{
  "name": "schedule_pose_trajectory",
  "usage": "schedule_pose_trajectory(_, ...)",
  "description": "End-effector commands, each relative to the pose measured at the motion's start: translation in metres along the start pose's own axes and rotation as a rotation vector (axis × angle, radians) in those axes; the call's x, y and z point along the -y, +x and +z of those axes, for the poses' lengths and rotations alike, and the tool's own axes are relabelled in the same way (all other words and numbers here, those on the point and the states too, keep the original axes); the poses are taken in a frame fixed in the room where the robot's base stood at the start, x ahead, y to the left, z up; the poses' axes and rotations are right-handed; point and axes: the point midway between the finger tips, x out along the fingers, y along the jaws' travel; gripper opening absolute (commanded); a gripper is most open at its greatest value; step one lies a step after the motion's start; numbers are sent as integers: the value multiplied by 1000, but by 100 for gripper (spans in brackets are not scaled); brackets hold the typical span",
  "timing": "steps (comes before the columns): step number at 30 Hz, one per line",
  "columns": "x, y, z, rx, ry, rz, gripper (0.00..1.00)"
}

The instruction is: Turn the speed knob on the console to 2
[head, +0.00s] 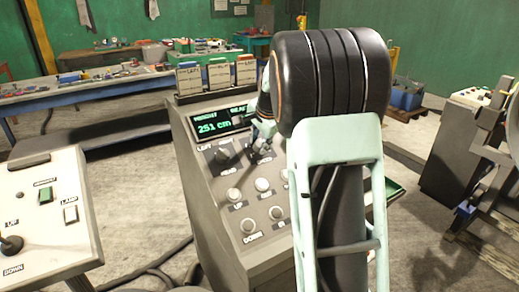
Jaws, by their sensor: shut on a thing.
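The grey console (188,140) stands in the middle, with a sloping panel and a lit display (214,127) reading 251 cm. A dark knob (222,156) sits on the panel at the left, near a LEFT label. My gripper (259,148) is at the upper right of the panel, just right of that knob, shut on another dark knob there. That knob is mostly hidden by my fingers, and its pointer and scale cannot be read. My arm hides the console's right side. Several pale round buttons (262,185) sit lower on the panel, with UP and DOWN labels.
Three cards (218,72) stand along the console's top edge. A second control box (50,210) with a joystick and switches stands at the left. A blue-edged workbench (110,85) lies behind. A machine (470,150) stands at the right. Cables lie on the floor.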

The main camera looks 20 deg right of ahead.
Motion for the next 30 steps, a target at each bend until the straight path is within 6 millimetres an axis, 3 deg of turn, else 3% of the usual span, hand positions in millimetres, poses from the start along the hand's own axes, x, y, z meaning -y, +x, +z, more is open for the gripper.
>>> schedule_pose_trajectory(30, -7, 4, -1, -43, -948, -149, 2)
